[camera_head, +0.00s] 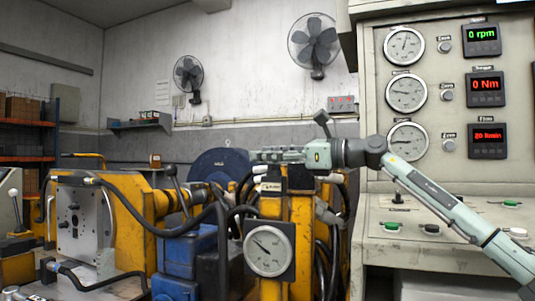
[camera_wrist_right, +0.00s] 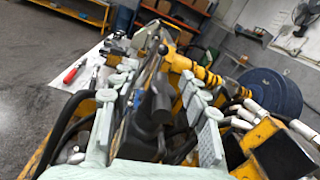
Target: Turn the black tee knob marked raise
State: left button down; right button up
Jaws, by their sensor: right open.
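My right gripper (camera_head: 265,156) reaches in from the right, level, above the yellow post with the round gauge. In the wrist view the right gripper (camera_wrist_right: 156,105) is open, its two pale ribbed fingers spread apart. A black knob (camera_wrist_right: 160,102) shows between the fingers, which look clear of it on both sides; I cannot tell its depth. In the head view the knob is hidden by the gripper. A small label plate (camera_head: 270,187) sits on a black block just below the gripper; its text is too small to read. My left gripper is not in view.
A dial gauge (camera_head: 269,248) is on the post's front. Black hoses (camera_head: 150,228) loop left of it. A blue disc (camera_head: 219,168) stands behind. The grey control panel (camera_head: 378,190) with gauges and displays is at right. A red-handled tool (camera_wrist_right: 75,72) lies on a white surface.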

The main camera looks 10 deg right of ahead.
grip_shut()
dwell(0.3)
